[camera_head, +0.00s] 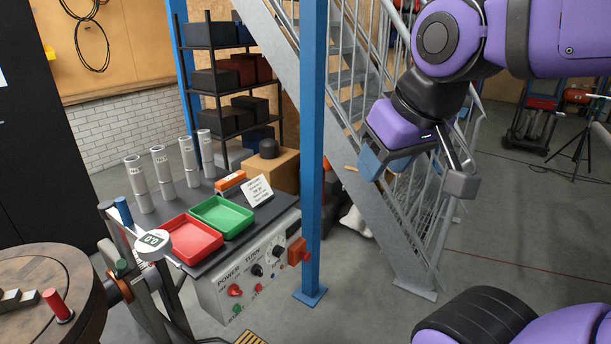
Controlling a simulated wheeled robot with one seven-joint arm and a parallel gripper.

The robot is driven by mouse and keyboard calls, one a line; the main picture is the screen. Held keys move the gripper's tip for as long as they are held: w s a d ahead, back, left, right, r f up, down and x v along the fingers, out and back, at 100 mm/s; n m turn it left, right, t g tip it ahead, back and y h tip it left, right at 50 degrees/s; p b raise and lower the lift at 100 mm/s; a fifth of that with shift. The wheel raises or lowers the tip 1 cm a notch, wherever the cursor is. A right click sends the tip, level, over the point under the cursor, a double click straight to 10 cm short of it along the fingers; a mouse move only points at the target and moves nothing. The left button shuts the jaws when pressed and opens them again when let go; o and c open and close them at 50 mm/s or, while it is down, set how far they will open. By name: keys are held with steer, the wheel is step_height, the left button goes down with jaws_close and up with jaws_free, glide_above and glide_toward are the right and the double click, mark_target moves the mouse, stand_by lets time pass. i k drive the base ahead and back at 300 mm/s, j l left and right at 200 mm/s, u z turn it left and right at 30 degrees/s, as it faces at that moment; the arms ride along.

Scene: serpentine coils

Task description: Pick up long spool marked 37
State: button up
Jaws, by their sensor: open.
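Several tall grey cylindrical spools stand upright in a slanting row at the back left of a dark bench top. They are the leftmost spool (138,185), the second spool (163,175), the third spool (190,163) and the rightmost spool (206,150). Each has small dark marks near its top, too small to read, so I cannot tell which is 37. My gripper (415,173) is open and empty, in the air at the upper right, well to the right of the spools and beyond the blue post.
A red tray (190,240) and a green tray (222,217) lie in front of the spools. A blue post (313,150) stands between the bench and my gripper. A round gauge (153,245) rises at the bench's left. Stairs (345,85) stand behind.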

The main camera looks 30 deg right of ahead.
mark_target(186, 143)
steer(key=z, duration=0.1)
steer(key=l+u, duration=0.1)
steer(key=u, duration=0.3)
steer(key=i+l+u, duration=0.15)
steer(key=l+u, duration=0.15)
steer(key=i+l+u, duration=0.1)
steer(key=l+u, duration=0.5)
steer(key=l, duration=0.2)
steer(key=l+u, duration=0.2)
steer(key=l, duration=1.85)
